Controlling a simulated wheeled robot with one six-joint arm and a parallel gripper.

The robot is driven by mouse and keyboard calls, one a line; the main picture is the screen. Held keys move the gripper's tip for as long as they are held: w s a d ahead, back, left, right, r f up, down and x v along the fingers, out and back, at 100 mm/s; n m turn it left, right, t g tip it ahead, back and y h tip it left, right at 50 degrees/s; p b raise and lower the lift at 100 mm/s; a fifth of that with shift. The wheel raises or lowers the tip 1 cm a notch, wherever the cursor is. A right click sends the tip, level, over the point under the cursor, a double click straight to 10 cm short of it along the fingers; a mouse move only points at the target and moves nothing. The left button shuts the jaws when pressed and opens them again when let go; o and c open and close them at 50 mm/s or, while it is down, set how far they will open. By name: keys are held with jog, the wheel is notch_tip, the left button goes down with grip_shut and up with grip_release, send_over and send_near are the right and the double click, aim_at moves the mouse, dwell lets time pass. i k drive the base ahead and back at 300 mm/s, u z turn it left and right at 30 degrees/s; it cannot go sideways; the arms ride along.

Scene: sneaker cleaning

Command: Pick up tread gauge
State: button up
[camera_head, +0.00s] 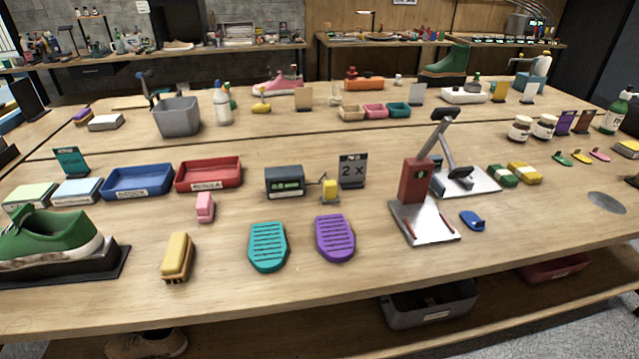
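A small dark box with a lit green display (284,181) stands on the near table, left of the middle. It looks most like the tread gauge, but its label is too small to read for certain. A small yellow block (329,190) sits just to its right, joined to it by what looks like a thin lead. A dark card marked "2 X" (352,171) stands upright behind the yellow block. The box rests on the wood, with nothing holding it. My gripper is not in this view.
Teal (267,247) and purple (335,238) ribbed soles lie in front. A red tray (209,175) and pink block (205,207) are at left. A red block on a metal plate (424,222) and a tilted-post stand (474,181) rise at right.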

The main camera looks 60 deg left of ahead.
aim_at(330, 197)
jog(key=u, duration=0.65)
jog(key=i, duration=0.75)
jog(key=u, duration=1.2)
jog(key=i, duration=0.4)
jog(key=u, duration=0.45)
